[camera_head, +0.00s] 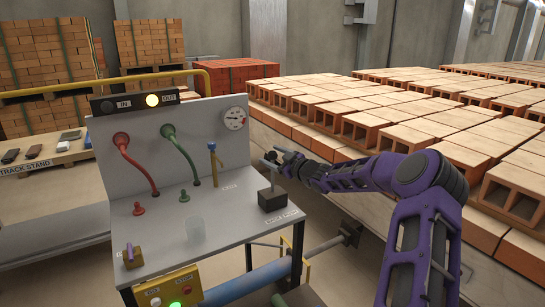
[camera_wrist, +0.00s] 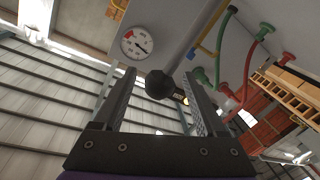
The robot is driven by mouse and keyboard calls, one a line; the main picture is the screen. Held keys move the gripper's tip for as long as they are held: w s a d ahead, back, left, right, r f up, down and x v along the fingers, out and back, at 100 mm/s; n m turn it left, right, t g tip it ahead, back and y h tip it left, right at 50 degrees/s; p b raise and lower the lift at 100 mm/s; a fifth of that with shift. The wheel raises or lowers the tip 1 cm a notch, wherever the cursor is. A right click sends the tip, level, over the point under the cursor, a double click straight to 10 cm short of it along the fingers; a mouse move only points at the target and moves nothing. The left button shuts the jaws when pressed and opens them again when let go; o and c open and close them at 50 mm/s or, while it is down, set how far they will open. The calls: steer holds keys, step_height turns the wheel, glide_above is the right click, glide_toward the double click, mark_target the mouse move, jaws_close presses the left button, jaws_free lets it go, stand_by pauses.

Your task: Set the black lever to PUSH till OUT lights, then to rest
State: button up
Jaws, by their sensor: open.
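The black lever (camera_head: 272,180) stands about upright from a dark block on the right of the grey bench; small lettering in front of the block is hard to read. Its round black knob (camera_wrist: 158,85) shows in the wrist view between the two fingers of my gripper (camera_wrist: 160,95), with a gap on both sides. My gripper (camera_head: 281,160) is open at the knob in the head view.
A gauge (camera_head: 234,118) is on the back panel. Hollow bricks (camera_head: 400,135) stand in rows to the right.

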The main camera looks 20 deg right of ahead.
steer(key=p+v, duration=0.1)
steer(key=v, duration=1.6)
steer(key=shift+s, duration=0.25)
